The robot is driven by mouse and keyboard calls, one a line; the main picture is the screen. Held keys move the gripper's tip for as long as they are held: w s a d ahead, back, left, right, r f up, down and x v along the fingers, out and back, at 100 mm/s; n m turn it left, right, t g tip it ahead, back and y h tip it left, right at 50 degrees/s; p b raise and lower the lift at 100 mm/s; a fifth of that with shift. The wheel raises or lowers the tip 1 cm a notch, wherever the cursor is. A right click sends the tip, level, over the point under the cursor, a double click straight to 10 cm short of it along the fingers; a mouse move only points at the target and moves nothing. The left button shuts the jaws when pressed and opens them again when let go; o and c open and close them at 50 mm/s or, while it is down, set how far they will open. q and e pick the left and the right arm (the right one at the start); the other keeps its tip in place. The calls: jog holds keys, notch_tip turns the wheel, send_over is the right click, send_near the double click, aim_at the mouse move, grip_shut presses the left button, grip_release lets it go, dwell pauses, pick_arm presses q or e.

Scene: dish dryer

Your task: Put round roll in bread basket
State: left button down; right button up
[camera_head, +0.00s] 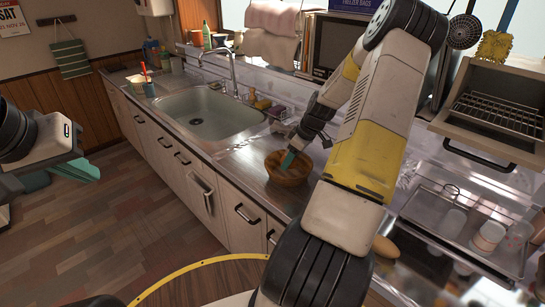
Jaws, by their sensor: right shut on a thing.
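The bread basket (272,179), a round brown bowl-like basket, stands on the counter to the right of the sink. My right gripper (288,161) reaches down into it from above, its teal fingertips inside the rim. It is shut on the round roll, which is mostly hidden by the fingers and basket wall; I cannot tell whether it touches the bottom. My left gripper (76,171) is over the floor at the far left, away from the counter. Its teal fingers show side-on, so their gap is unclear.
The sink (208,114) lies left of the basket. An elongated bread-like thing (385,247) lies on the counter right of my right arm. Counter in front of the basket is clear.

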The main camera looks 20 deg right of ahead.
aim_at(290, 167)
jog(key=shift+f, duration=2)
jog(key=shift+f, duration=0.1)
jog(key=o, duration=1.4)
jog(key=v, duration=1.1)
jog(key=s+a+r+m+h, duration=0.1)
jog(key=s+a+r, duration=0.2)
jog(key=a+r, duration=0.4)
jog(key=s+a+r+m+h, duration=0.1)
jog(key=s+a+r, duration=0.2)
jog(key=a+r, duration=0.45)
jog(key=s+a+r+m+t, duration=0.1)
jog(key=s+a+r, duration=0.1)
jog(key=s, duration=0.3)
jog(key=s+a+r+m+t+y, duration=0.1)
jog(key=s+a+r+m, duration=0.1)
jog(key=s+a+r, duration=0.1)
jog(key=s+a+r+m, duration=0.2)
jog(key=s+a, duration=0.3)
jog(key=s, duration=0.3)
jog(key=shift+r+t, duration=0.4)
jog(key=shift+r, duration=0.35)
